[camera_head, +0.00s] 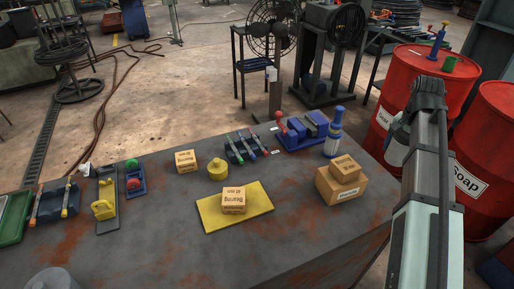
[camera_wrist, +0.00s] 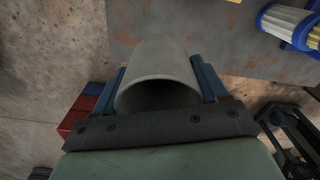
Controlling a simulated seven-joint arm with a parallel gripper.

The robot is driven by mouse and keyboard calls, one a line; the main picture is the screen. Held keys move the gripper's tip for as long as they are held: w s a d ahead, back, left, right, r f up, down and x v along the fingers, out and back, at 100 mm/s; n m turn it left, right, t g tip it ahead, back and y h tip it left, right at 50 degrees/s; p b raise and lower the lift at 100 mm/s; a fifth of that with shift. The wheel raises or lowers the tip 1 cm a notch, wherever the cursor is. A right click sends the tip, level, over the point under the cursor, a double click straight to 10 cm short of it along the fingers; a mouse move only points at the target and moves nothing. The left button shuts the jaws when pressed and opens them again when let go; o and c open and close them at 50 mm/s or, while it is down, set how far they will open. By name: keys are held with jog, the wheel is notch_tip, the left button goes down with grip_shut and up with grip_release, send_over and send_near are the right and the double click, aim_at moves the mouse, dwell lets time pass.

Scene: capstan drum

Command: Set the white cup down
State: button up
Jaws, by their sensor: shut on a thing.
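The white cup (camera_wrist: 158,72) shows as pale grey in the wrist view. It sits between the two blue fingers of my gripper (camera_wrist: 160,80), which are shut on its sides. Its dark open mouth faces the wrist camera. In the head view my gripper (camera_head: 397,135) is at the right, raised near the table's right edge and in front of a red drum. In the wrist view the table (camera_wrist: 200,40) lies beyond the cup, with floor to the left.
The table (camera_head: 300,235) has bare room at the front and right. A yellow mat (camera_head: 260,199) bears a small box (camera_head: 233,200). Stacked boxes (camera_head: 340,185) and a blue bottle (camera_head: 333,135) stand near my arm. Red drums (camera_head: 480,165) stand behind it.

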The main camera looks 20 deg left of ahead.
jog(key=s+a+f+n, duration=0.1)
jog(key=s+a+f, duration=0.1)
jog(key=a, duration=2.9)
jog(key=s+a+f, duration=0.1)
jog(key=s+a, duration=0.1)
jog(key=a, duration=2.9)
jog(key=shift+w+a+f+m, duration=0.2)
jog(key=shift+f+m, duration=0.25)
jog(key=shift+f, duration=1.25)
jog(key=shift+w+a+f+m, duration=0.15)
jog(key=shift+f+m, duration=0.35)
jog(key=shift+f, duration=1.25)
jog(key=shift+w+a+f+m, duration=0.15)
jog(key=shift+f+m, duration=0.3)
jog(key=shift+f, duration=1.25)
jog(key=shift+f, duration=0.1)
jog(key=o, duration=1)
jog(key=shift+o, duration=0.2)
